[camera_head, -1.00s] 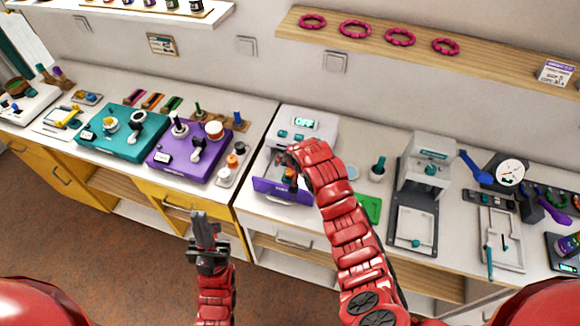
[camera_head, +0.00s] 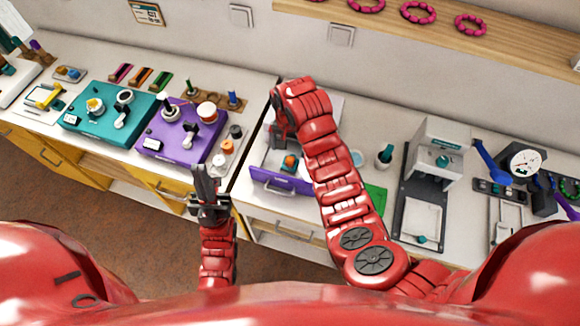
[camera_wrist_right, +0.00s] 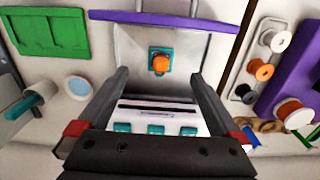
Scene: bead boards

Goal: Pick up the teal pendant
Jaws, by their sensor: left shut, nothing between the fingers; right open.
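The teal pendant (camera_head: 290,163) is a small teal piece with an orange bead-like part on it. It lies in the open tray of the white machine with the purple front panel (camera_head: 281,181). In the right wrist view the pendant (camera_wrist_right: 160,61) shows between and beyond my fingertips, untouched. My right gripper (camera_wrist_right: 160,76) is open and empty; in the head view it (camera_head: 281,127) is above the machine, behind the pendant, partly hidden by its own wrist. My left gripper (camera_head: 205,178) is shut and empty, in front of the counter edge.
The white machine body (camera_wrist_right: 160,118) with teal buttons stands behind the tray. A green mat (camera_head: 374,199) and a teal-handled tool in a cup (camera_head: 384,157) are to its right. Purple (camera_head: 181,130) and teal (camera_head: 107,112) bead boards stand left. A press (camera_head: 433,160) stands further right.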

